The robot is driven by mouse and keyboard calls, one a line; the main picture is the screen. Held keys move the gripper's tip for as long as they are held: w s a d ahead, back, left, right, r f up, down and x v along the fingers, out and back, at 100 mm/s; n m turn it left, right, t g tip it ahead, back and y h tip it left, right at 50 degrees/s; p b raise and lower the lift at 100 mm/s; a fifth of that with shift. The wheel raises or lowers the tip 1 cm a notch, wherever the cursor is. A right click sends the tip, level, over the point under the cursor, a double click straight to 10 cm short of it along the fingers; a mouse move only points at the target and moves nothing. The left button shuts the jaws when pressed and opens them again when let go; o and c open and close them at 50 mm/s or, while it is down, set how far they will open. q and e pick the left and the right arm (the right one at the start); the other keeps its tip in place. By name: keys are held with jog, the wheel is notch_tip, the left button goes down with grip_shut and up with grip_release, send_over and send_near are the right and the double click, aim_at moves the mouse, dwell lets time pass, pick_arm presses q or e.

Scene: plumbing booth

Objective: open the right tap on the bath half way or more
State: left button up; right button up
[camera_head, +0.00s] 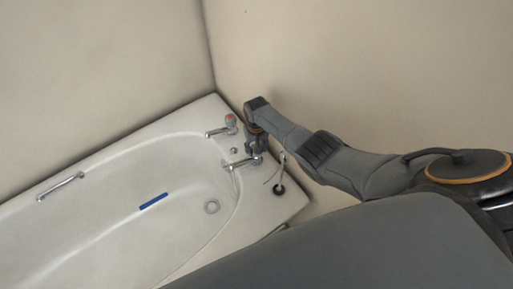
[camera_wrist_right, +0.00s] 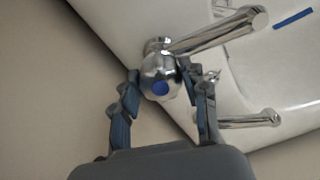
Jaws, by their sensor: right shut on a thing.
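The bath's right tap has a chrome spout (camera_head: 241,163) pointing over the tub in the head view. In the right wrist view its round chrome knob with a blue cap (camera_wrist_right: 160,86) sits between the fingers of my right gripper (camera_wrist_right: 164,92). The fingers are shut on the knob from both sides. In the head view the right gripper (camera_head: 253,143) hides most of this knob. The left tap with a red cap (camera_head: 231,120) stands beside it, its spout free. My left gripper is in neither view. I cannot tell how far the knob is turned.
The white bath (camera_head: 120,180) fills the corner against two beige walls. A chrome grab handle (camera_head: 61,187) is on its left rim, and a blue strip (camera_head: 153,201) lies inside. A black plug (camera_head: 279,190) rests on the rim near the right tap. The wall is close behind my right gripper.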

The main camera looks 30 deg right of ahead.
jog(key=n, duration=0.5)
jog(key=shift+s+n, duration=0.1)
jog(key=shift+n, duration=0.2)
dwell(0.4)
jog(key=o, duration=1.2)
jog(key=shift+c, duration=0.2)
notch_tip(320, 180, up, 12)
